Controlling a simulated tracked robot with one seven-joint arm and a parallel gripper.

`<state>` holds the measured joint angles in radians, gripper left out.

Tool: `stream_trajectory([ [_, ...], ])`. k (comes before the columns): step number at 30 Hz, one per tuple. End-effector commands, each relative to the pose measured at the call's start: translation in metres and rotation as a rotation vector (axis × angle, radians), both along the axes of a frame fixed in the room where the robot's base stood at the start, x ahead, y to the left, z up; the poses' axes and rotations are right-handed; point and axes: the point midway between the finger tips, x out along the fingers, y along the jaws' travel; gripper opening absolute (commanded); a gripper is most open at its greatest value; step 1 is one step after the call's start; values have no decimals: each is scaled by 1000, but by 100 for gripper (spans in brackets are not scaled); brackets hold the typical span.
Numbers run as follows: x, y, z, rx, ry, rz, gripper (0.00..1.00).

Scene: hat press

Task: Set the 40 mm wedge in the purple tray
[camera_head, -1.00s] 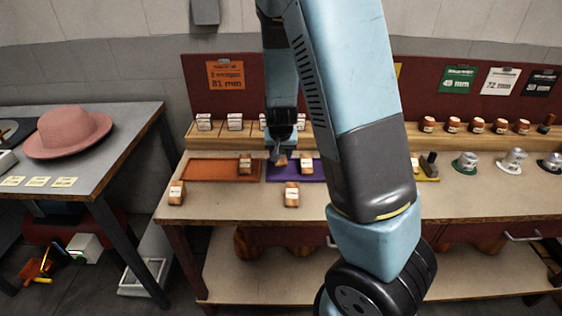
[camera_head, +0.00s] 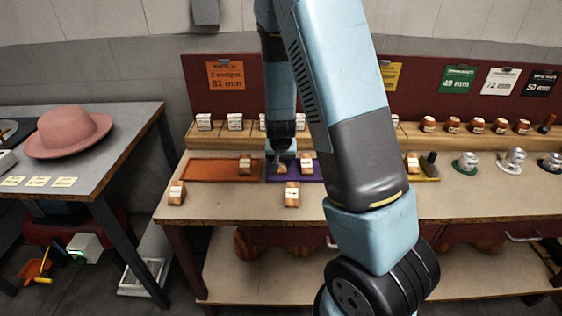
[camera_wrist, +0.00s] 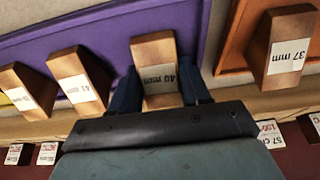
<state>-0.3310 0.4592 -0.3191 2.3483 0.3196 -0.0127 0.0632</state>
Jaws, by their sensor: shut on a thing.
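The 40 mm wedge (camera_wrist: 157,71) is a copper-brown wooden block with a white label reading 40 mm. In the wrist view my gripper (camera_wrist: 160,92) is shut on it, one dark finger on each side. The purple tray (camera_wrist: 110,43) lies beneath the wedge in that view; I cannot tell whether the wedge touches its floor. In the head view my gripper (camera_head: 281,160) is over the purple tray (camera_head: 272,177), with the wedge low at its fingertips. Another wedge (camera_head: 306,165) is at the tray's right side, and a 41 mm wedge (camera_wrist: 82,77) shows beside my left finger.
An orange tray (camera_head: 212,171) lies to the left with a 37 mm wedge (camera_wrist: 284,48) in it. Loose wedges stand at the bench front (camera_head: 292,194) and left (camera_head: 177,192). A row of labelled blocks (camera_head: 235,121) sits on the back ledge. Hat forms (camera_head: 466,162) stand at right.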

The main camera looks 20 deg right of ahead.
Motion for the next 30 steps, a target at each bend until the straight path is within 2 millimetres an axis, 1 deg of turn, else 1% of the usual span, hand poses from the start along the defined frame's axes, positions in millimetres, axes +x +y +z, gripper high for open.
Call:
stream_trajectory([
  [3, 0, 0, -2, 0, 1, 0, 16],
  [4, 0, 0, -2, -1, 1, 0, 47],
  [7, 0, 0, -2, 0, 0, 0, 57],
  [14, 0, 0, -1, 0, 0, 0, 57],
  [19, -1, 1, 5, -1, -2, 1, 57],
  [30, -14, 6, 37, -1, -2, 3, 57],
])
